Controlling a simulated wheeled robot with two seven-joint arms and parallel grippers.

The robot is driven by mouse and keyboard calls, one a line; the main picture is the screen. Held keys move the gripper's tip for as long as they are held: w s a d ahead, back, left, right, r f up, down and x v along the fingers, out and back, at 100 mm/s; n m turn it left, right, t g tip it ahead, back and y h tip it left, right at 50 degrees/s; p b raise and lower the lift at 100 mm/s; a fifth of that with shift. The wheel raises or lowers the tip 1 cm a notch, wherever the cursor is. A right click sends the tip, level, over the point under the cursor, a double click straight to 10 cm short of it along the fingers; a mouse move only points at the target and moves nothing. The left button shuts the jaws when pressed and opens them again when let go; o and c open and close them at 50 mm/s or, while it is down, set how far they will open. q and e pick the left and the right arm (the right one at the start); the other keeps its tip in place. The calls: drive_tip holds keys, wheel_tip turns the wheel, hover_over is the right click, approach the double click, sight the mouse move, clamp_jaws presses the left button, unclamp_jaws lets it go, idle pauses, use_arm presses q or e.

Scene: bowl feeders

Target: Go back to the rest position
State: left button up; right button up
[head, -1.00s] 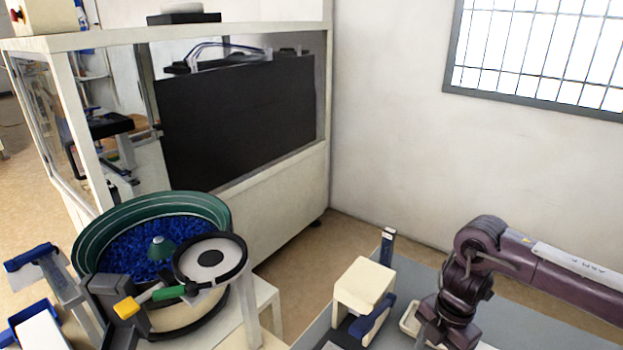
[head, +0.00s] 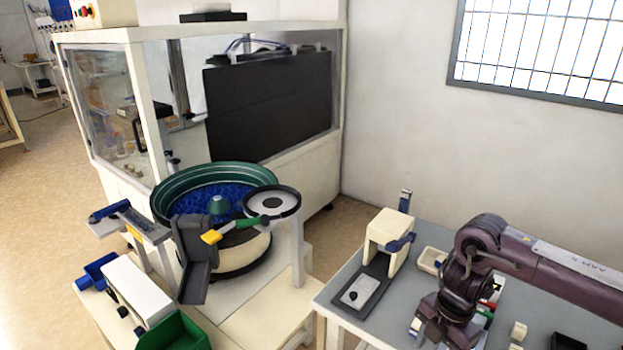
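My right arm comes in from the right, dark purple, bent downward over the grey table (head: 343,292). Its gripper (head: 424,330) points down near the lower edge, partly cut off and seen from behind, so its fingers do not show clearly. My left gripper is not in view. The bowl feeder (head: 174,197), a green bowl full of blue parts, stands left of centre, well apart from my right arm.
A cream device (head: 385,232) on a dark base stands on the table, left of my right arm. A white cabinet (head: 148,105) with windows stands behind the feeder. A green bin (head: 178,335) is at the lower left. Open floor (head: 60,190) lies at the left.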

drive_tip(key=w+a+f+m+t+y, duration=0.1)
drive_tip(key=w+a+f+m+y, duration=0.15)
drive_tip(key=a+f, duration=0.45)
drive_tip(key=w+a+f+m+t+y, duration=0.1)
drive_tip(key=w+a+f+t+y, duration=0.15)
drive_tip(key=w+a+f, duration=0.4)
drive_tip(key=s+a+f+m+t+y, duration=0.15)
drive_tip(key=s+f+m, duration=0.25)
drive_tip(key=f+m, duration=0.5)
drive_tip(key=s+d+f+m+g+h, duration=0.1)
drive_tip(key=s+d+f+m+h, duration=0.3)
drive_tip(key=s+f, duration=0.9)
drive_tip(key=s+d+f+m+h, duration=0.25)
drive_tip(key=s+d+f, duration=0.45)
drive_tip(key=s+f, duration=0.65)
drive_tip(key=s+d+m+g, duration=0.1)
drive_tip(key=s, duration=0.7)
drive_tip(key=s+d+f+m+g+h, duration=0.1)
drive_tip(key=s+d, duration=0.1)
drive_tip(key=s, duration=0.6)
drive_tip(key=shift+s+f+m, duration=0.2)
drive_tip(key=shift+f+m, duration=0.05)
drive_tip(key=shift+m, duration=0.05)
